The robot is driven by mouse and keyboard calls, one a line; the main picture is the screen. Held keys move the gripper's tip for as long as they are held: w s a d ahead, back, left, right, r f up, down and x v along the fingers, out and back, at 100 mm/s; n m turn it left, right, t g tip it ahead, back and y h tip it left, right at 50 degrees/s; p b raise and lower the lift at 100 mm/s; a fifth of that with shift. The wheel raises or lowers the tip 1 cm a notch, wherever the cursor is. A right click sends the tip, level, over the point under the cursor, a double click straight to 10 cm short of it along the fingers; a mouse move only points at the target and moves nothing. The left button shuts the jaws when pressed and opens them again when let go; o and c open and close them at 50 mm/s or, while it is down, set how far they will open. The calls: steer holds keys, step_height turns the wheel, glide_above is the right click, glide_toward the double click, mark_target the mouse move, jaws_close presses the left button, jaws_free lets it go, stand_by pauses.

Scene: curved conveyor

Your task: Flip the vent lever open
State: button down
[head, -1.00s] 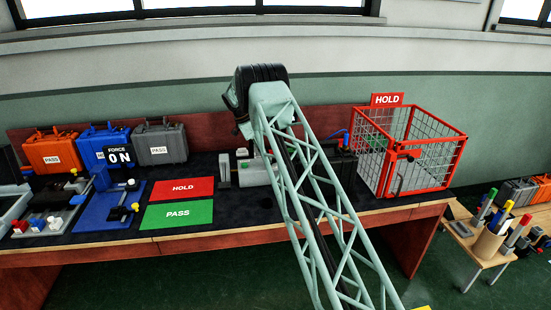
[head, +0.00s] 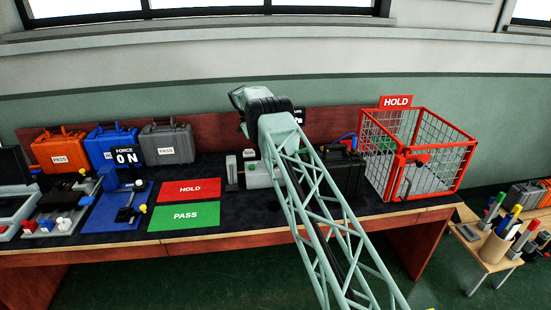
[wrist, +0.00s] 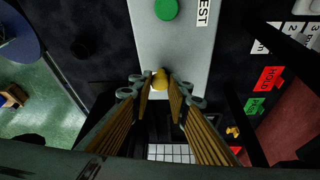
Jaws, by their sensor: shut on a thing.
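In the wrist view, the two fingers of my gripper (wrist: 161,94) reach up the picture to a small round yellow knob (wrist: 160,76). The fingertips sit on either side of the knob and are shut on it. The knob is at the near end of a light grey panel (wrist: 170,47) with a round green button (wrist: 166,10) and a TEST label. The knob looks like a lever's end, but its shaft is hidden, so I cannot tell the lever's angle. In the head view, the grey unit (head: 259,177) is partly behind my arm, which hides my gripper.
A red HOLD cage (head: 418,165) stands to the right, beside a black case (head: 346,172). Red HOLD (head: 185,191) and green PASS (head: 184,215) mats lie left of the grey unit. Orange (head: 60,152), blue (head: 112,150) and grey (head: 167,143) cases stand at the back left.

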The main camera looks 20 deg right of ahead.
steer(key=shift+w+a+f+m+p, duration=0.1)
steer(key=shift+w+m+p, duration=0.1)
steer(key=shift+m+p, duration=0.1)
stand_by(0.5)
steer(key=c, duration=2.5)
jaws_free()
steer(key=shift+o, duration=0.2)
step_height(320, 180, up, 10)
steer(key=shift+c, duration=0.7)
